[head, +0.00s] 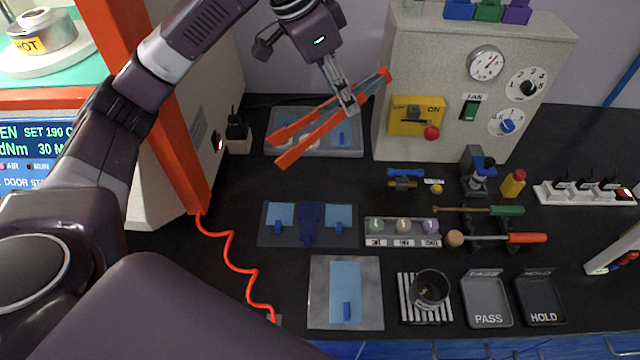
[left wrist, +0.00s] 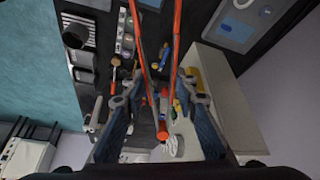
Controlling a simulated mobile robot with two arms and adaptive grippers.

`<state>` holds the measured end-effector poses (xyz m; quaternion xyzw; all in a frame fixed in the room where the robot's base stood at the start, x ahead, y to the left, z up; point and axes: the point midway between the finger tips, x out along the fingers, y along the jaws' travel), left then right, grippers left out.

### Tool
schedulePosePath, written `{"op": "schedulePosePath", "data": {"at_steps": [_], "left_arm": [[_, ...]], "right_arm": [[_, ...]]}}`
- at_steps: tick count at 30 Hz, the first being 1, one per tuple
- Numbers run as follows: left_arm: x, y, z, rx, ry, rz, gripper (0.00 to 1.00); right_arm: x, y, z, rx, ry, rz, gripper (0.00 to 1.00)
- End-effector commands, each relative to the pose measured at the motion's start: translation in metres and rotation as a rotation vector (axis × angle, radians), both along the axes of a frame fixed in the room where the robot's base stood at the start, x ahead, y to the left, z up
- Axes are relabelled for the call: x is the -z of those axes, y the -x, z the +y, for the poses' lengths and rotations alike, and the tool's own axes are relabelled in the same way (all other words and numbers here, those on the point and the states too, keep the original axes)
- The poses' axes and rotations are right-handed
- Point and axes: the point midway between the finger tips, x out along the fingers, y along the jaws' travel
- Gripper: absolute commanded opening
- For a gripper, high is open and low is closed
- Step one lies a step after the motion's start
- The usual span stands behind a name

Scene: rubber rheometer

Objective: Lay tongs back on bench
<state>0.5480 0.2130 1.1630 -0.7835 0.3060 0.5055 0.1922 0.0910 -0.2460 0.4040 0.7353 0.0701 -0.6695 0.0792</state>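The orange tongs (head: 309,139) are in the air over the back of the bench, in front of the beige instrument box. Their two arms are spread, with the tips to the lower left and the joined end to the upper right. My left gripper (head: 347,106) is shut on the tongs near the middle of their length. In the left wrist view the tongs (left wrist: 162,131) run between the fingers of my left gripper (left wrist: 160,85). The dark bench (head: 245,185) lies below. My right gripper is not in view.
A grey tray (head: 353,151) with a blue piece lies under the tongs. An orange post (head: 150,110) rises at left. Sample mats, a cup (head: 430,288) and trays fill the front.

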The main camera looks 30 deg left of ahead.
Motion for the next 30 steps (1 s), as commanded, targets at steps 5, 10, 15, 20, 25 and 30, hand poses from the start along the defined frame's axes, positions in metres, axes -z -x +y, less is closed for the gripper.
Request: {"op": "schedulePosePath", "data": {"at_steps": [5, 10, 15, 20, 25, 30], "left_arm": [[0.012, -0.007, 0.008, 0.239, -0.048, 0.046, 0.24], [0.023, -0.013, 0.016, 0.484, -0.11, 0.076, 0.24], [0.034, -0.017, 0.023, 0.738, -0.182, 0.092, 0.24], [0.045, -0.022, 0.033, 0.982, -0.264, 0.094, 0.24], [0.058, -0.025, 0.042, 1.259, -0.358, 0.074, 0.24], [0.071, -0.028, 0.051, 1.537, -0.458, 0.028, 0.24]], "right_arm": [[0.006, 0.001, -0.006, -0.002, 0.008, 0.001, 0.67], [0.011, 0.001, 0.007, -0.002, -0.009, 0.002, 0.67], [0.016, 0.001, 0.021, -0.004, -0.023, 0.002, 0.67], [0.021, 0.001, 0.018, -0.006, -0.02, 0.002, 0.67], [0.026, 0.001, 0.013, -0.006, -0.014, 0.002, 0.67], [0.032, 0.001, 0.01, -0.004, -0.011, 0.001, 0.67]]}}
